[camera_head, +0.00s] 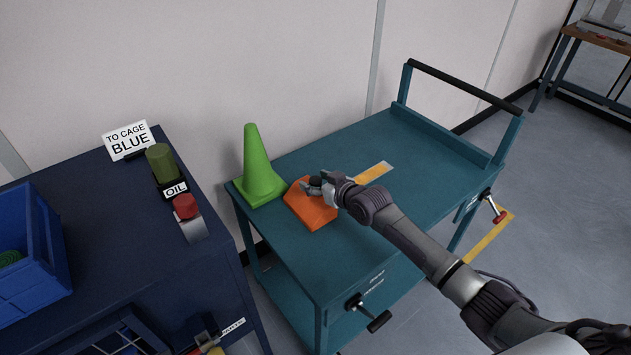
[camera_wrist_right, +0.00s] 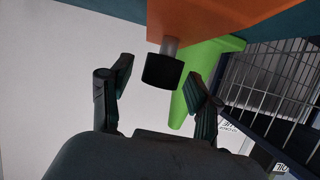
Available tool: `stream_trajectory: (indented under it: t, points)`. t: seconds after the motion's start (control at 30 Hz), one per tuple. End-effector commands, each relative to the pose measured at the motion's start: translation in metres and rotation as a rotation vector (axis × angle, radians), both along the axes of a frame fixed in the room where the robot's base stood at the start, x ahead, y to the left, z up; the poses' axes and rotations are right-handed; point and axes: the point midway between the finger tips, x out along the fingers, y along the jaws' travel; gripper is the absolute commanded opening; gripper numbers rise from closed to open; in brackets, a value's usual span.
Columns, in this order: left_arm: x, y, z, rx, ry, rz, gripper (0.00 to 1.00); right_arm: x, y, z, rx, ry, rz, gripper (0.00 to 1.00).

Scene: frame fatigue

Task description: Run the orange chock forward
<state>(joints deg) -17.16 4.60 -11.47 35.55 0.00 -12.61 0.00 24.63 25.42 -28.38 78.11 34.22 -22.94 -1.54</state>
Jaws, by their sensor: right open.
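The orange chock (camera_head: 311,206) sits on the teal cart top (camera_head: 395,150), beside a green cone. My right gripper (camera_head: 312,184) is at the chock's upper edge in the head view and partly covers it. In the right wrist view the orange chock (camera_wrist_right: 205,18) is at the top, with a short grey post and black knob (camera_wrist_right: 162,70) on it. The open fingers of my right gripper (camera_wrist_right: 157,90) stand on either side of the knob, with gaps on both sides. My left gripper is not in view.
The green cone (camera_head: 258,170) stands at the cart's left corner, close to the chock. A dark blue bench (camera_head: 110,220) at left carries a blue crate (camera_head: 35,275), an oil can and a red button. The cart's right part is clear up to its black handle (camera_head: 465,85).

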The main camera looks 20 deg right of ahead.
Motion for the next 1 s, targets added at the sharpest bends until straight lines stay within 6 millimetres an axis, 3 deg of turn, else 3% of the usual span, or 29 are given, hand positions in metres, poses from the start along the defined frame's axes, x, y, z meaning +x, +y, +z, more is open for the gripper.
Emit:
stream_trajectory:
  t: [0.37, 0.73, 1.0]
  points:
    - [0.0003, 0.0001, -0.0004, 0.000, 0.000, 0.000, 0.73, 0.0044, 0.0015, -0.0017, 0.000, 0.000, 0.000, 0.60]
    - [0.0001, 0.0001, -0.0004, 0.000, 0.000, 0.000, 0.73, 0.0042, 0.0013, -0.0019, 0.000, 0.001, 0.000, 0.00]
    - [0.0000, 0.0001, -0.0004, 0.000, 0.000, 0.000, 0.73, 0.0041, 0.0012, -0.0020, -0.001, 0.001, -0.001, 0.00]
